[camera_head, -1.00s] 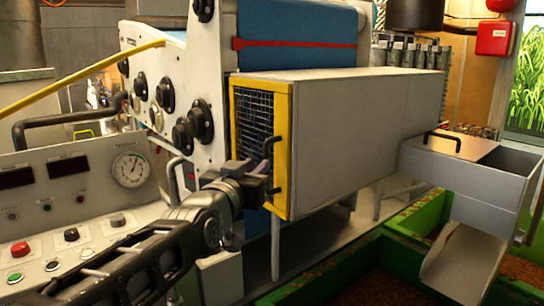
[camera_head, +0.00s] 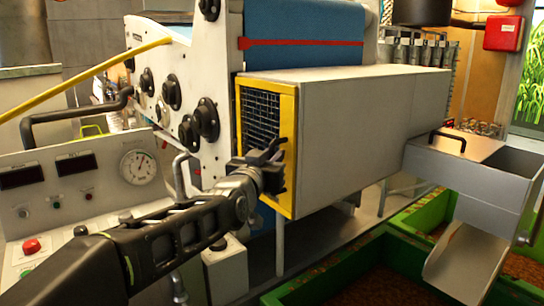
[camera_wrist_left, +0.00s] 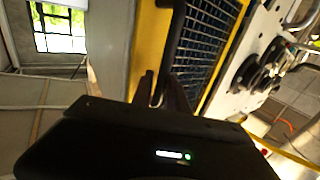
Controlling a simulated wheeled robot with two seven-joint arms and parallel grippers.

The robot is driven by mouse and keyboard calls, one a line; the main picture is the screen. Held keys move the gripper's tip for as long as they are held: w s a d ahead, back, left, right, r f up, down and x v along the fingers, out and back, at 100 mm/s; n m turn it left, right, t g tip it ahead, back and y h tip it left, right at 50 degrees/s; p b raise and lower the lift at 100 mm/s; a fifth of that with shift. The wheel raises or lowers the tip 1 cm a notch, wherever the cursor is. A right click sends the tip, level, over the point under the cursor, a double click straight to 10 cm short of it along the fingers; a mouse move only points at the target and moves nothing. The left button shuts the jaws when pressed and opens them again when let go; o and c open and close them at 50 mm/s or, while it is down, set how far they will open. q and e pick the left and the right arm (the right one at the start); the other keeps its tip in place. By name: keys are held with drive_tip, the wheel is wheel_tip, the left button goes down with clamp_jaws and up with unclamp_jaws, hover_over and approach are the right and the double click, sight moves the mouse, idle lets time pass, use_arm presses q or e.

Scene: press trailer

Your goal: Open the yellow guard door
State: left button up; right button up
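The yellow guard door (camera_head: 288,194) is a yellow frame with dark wire mesh on the near end of a long grey box; it looks shut. Its black handle (camera_head: 283,147) is on the right side of the frame, mostly hidden behind my left gripper. My left gripper (camera_head: 273,168) is at the handle. In the left wrist view the handle (camera_wrist_left: 175,35) runs down between the two dark fingers (camera_wrist_left: 165,92), which stand apart on either side of it; a firm hold does not show. My right gripper is out of view.
The grey box (camera_head: 365,135) extends right behind the door. A control panel (camera_head: 75,185) with gauge and buttons stands left, under my left arm. Black knobs (camera_head: 205,118) line the white machine side. A metal chute (camera_head: 480,215) and green bins (camera_head: 365,250) are at right.

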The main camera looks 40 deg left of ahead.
use_arm(q)
clamp_jaws()
idle(1.2)
